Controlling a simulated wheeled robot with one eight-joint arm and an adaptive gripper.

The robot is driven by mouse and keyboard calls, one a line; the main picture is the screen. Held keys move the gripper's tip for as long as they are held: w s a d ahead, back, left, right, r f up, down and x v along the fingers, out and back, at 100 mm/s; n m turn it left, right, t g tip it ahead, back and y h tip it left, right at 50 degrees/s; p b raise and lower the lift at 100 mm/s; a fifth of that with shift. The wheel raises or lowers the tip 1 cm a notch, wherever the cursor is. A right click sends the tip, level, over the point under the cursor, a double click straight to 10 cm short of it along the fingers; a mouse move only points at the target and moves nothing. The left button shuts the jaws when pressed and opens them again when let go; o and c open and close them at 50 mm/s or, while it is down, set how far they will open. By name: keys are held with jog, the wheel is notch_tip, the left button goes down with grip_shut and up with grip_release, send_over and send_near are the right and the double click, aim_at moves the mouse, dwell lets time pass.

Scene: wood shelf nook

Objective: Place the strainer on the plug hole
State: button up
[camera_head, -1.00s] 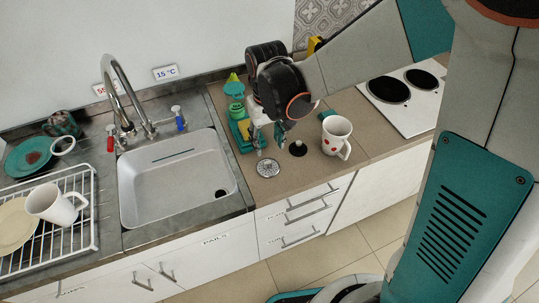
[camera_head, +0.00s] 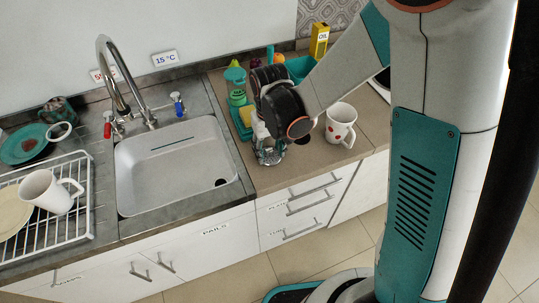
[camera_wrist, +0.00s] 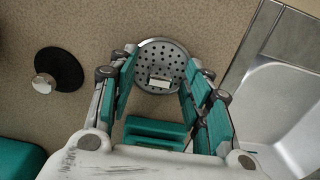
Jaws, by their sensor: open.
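The strainer (camera_wrist: 174,56) is a round metal disc with several small holes and a small pale raised grip (camera_wrist: 159,83). It lies flat on the brown counter. My gripper (camera_wrist: 161,60) is open, with its teal-padded fingers to either side of the strainer's grip in the wrist view. No grasp shows. In the head view my gripper (camera_head: 270,154) is low over the counter just right of the sink and hides most or all of the strainer. The plug hole (camera_head: 221,182) is a dark round opening in the sink floor, near its front right corner.
The sink (camera_head: 165,175) is empty, with a tall tap (camera_head: 113,70) behind it. A spotted mug (camera_head: 340,125) stands right of my gripper. A black plug (camera_wrist: 65,66) with a metal knob lies near the strainer. A green bottle (camera_head: 236,84) and sponge (camera_head: 245,115) stand behind.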

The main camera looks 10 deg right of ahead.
aim_at(269, 150)
jog(key=shift+c, duration=0.6)
grip_shut()
jog(key=shift+r, duration=0.15)
notch_tip(269, 150, up, 20)
jog(key=p, duration=1.3)
jog(key=shift+f, duration=0.2)
